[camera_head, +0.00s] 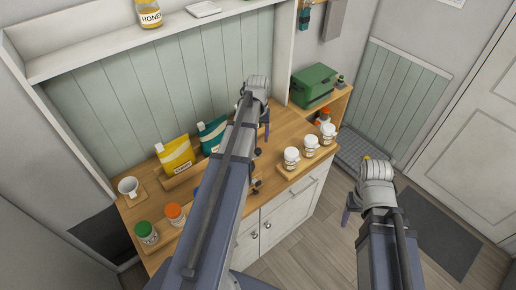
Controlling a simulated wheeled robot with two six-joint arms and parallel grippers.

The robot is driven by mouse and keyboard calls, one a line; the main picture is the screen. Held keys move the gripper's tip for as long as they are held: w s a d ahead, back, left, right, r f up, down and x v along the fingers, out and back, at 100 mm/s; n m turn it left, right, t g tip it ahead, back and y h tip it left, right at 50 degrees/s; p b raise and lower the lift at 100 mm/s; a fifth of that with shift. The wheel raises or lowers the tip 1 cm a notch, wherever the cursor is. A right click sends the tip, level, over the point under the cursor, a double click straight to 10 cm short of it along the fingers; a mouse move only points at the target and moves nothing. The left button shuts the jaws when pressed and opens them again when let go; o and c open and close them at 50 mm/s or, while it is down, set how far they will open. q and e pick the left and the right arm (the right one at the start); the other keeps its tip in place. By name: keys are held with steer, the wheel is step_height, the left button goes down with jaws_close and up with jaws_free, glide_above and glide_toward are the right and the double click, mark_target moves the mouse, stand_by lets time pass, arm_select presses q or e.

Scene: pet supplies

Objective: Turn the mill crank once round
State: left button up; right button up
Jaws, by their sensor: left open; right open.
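The mill is not clearly visible; my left arm covers the middle of the wooden counter (300,186). Small dark parts (256,186) show at the arm's right edge, and I cannot tell whether they belong to the mill or its crank. My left gripper (262,130) is open above the back of the counter, its fingers mostly hidden by its own wrist. I see nothing held in it. My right gripper (349,210) is open and empty over the floor, to the right of the counter.
Three white jars (310,146) stand at the counter's right front. Yellow (175,153) and teal (211,133) bags stand at the back left. A white mug (129,187), green-lidded jar (146,233) and orange-lidded jar (174,214) are at left. A green box (314,85) sits at right.

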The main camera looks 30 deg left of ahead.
mark_target(258, 150)
arm_select(q)
step_height(258, 150, down, 7)
steer(key=b, duration=0.6)
steer(key=shift+r, duration=0.15)
steer(key=shift+c, duration=0.4)
jaws_close()
stand_by(0.6)
